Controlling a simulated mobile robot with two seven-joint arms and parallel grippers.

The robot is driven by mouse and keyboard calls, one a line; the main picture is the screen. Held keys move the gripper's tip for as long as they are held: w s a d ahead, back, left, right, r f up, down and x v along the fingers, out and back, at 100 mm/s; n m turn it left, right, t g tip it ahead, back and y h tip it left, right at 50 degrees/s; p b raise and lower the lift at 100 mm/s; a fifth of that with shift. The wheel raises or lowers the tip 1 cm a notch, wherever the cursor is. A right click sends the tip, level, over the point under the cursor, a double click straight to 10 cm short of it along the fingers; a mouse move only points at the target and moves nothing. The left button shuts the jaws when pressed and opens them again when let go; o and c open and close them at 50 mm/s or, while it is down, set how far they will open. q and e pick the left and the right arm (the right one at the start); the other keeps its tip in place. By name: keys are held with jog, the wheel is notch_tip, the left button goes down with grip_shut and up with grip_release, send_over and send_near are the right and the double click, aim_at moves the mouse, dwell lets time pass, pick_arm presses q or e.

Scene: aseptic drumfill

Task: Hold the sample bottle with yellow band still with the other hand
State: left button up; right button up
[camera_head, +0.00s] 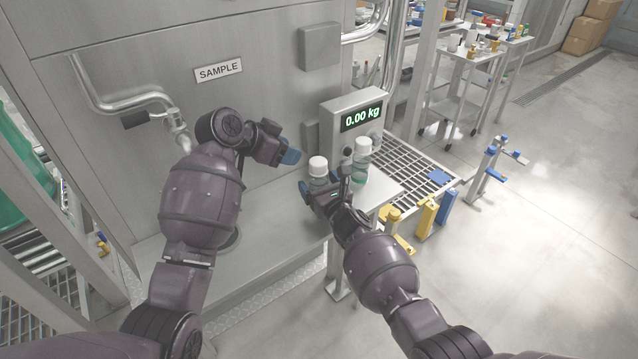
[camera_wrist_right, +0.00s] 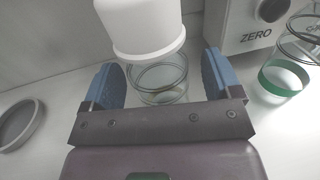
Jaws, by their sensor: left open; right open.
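A clear sample bottle with a white cap (camera_head: 318,166) stands upright on the steel bench. In the right wrist view its white cap (camera_wrist_right: 138,30) is close and its glass body (camera_wrist_right: 160,78) is between my blue fingers. Its lower part looks faintly yellowish; the band is mostly hidden by the gripper. My right gripper (camera_wrist_right: 160,72) is open around the bottle, with a gap visible at the sides. In the head view it is low in front of the bottle. My left gripper (camera_head: 290,156) is open, a little left of the cap and apart from it.
A second white-capped bottle with a green band (camera_wrist_right: 282,78) stands to the right, by the scale display (camera_head: 361,117) reading 0.00 kg. A round grey dish-like thing (camera_wrist_right: 20,124) lies left of the right gripper. A steel wall stands behind. The bench's front left is clear.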

dwell(0.3)
jog(key=c, duration=1)
jog(key=shift+c, duration=0.5)
jog(key=shift+f, duration=0.1)
dwell(0.4)
